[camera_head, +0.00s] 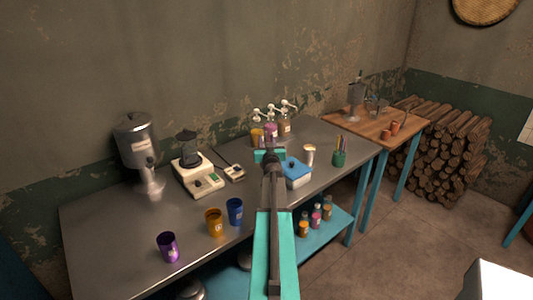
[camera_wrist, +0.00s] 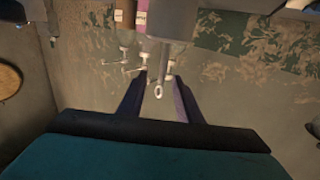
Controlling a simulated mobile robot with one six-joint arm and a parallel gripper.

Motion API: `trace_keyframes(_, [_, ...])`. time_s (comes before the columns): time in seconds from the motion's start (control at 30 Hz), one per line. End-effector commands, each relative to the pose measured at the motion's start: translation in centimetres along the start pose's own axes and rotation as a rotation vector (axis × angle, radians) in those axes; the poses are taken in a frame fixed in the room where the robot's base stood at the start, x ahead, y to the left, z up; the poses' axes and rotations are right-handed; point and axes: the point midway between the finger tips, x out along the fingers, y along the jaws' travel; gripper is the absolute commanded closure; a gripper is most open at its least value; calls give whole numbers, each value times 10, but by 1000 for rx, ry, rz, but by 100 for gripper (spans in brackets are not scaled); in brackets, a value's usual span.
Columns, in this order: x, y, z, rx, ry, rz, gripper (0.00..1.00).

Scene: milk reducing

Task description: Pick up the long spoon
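In the wrist view, a thin grey rod with a ring at its end (camera_wrist: 159,91) lies between my two fingers; it looks like the handle of the long spoon. It comes out of a grey block-like shape at the top of that view, and its bowl is not visible. My gripper (camera_wrist: 158,80) is open, its dark fingers apart on either side of the rod with gaps showing. In the head view my gripper (camera_head: 268,156) is over the back middle of the metal table (camera_head: 110,225); my arm hides what is beneath it, and I cannot pick out the spoon there.
A blue-lidded box (camera_head: 297,174), a pale cup (camera_head: 309,154) and a green holder (camera_head: 339,158) stand right of my gripper. Pump bottles (camera_head: 270,131) are behind it. A scale (camera_head: 197,176) and several cups (camera_head: 214,222) are to the left.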

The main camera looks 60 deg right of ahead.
Motion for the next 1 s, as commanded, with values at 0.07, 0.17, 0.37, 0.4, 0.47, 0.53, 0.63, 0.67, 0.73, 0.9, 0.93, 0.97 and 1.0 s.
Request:
trace_keyframes(0.07, [7,0,0,1,0,0,68])
trace_keyframes(0.17, [10,0,0,1,0,0,68])
trace_keyframes(0.37, [11,1,0,0,0,1,68])
trace_keyframes(0.4, [11,1,0,0,0,1,68])
trace_keyframes(0.47, [11,1,0,0,0,1,68])
trace_keyframes(0.53, [11,1,0,0,0,1,68])
trace_keyframes(0.63, [12,1,0,0,0,1,68])
trace_keyframes(0.67, [13,1,0,0,0,1,68])
trace_keyframes(0.73, [16,1,0,0,0,1,68])
trace_keyframes(0.9, [29,0,0,-1,0,1,68])
trace_keyframes(0.93, [31,0,-1,0,0,2,68])
trace_keyframes(0.97, [34,0,-1,1,0,2,68])
trace_keyframes(1.0, [37,0,-1,1,0,2,68])
